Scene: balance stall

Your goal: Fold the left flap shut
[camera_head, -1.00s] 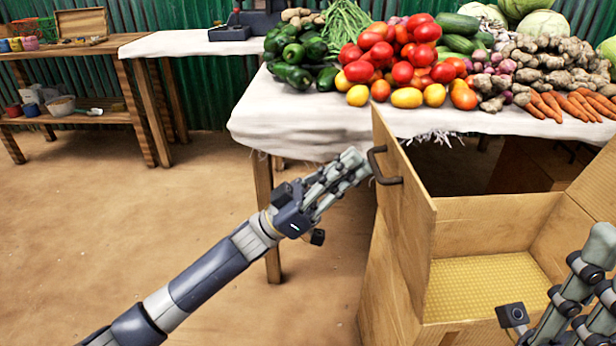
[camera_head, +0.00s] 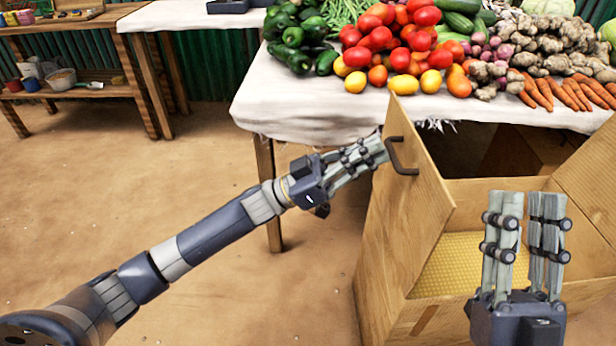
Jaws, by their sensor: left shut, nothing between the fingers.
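The right flap (camera_head: 588,178) stands open, leaning outward.
A table with a white cloth (camera_head: 300,108) stands behind the box, loaded with tomatoes (camera_head: 400,40), cucumbers, ginger and carrots (camera_head: 570,93). A wooden shelf (camera_head: 75,45) is at the far left. The dirt floor (camera_head: 130,200) to the left is clear.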

